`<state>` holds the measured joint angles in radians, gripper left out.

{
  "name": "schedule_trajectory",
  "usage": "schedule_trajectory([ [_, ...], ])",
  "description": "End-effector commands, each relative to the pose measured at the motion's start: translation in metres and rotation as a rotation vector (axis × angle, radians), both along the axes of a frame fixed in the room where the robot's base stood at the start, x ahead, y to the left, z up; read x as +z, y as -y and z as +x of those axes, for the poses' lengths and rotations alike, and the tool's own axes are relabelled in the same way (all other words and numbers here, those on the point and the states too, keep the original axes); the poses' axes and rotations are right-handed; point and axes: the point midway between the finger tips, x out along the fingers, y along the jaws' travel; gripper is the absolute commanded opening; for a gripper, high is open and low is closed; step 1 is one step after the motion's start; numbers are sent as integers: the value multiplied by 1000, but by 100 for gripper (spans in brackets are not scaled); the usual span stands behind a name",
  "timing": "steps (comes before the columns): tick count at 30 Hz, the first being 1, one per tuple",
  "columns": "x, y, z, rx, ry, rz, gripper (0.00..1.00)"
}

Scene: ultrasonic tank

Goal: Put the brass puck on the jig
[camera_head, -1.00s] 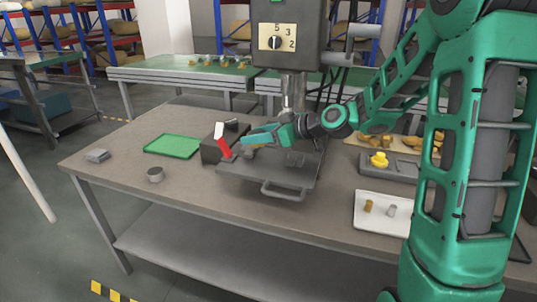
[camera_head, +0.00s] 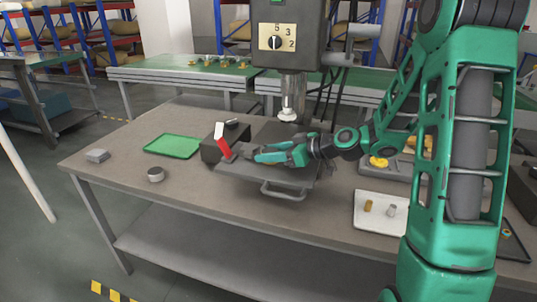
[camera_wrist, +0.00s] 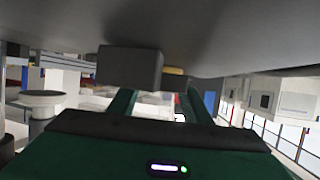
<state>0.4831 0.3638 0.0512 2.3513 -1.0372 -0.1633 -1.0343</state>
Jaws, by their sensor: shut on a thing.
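My gripper (camera_head: 256,155) points left, low over the dark grey plate (camera_head: 250,176) in the head view. It is shut; a small yellow, brass-coloured edge (camera_wrist: 173,71) shows between the fingertips in the wrist view, apparently the brass puck. The rest of it is hidden by a dark grey block (camera_wrist: 130,67). A dark block (camera_head: 210,151) with a tilted red and white handle (camera_head: 224,148) stands just left of the fingertips; it may be the jig. I cannot tell whether the puck touches anything.
A machine spindle with a white foot (camera_head: 288,116) hangs behind my gripper. A white tray (camera_head: 365,223) with small pieces lies right.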

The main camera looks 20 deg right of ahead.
Motion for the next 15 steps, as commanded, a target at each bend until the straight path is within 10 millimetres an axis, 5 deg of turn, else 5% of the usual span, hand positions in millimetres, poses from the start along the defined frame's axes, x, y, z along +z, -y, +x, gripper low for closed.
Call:
schedule_trajectory([
  [4, -1, 0, 0, 0, 2, 1, 0],
  [5, -2, 0, 0, 0, 0, 0, 49],
  [7, -2, 0, 0, 0, 0, 0, 63],
  [15, -1, 0, 0, 1, 0, 0, 63],
])
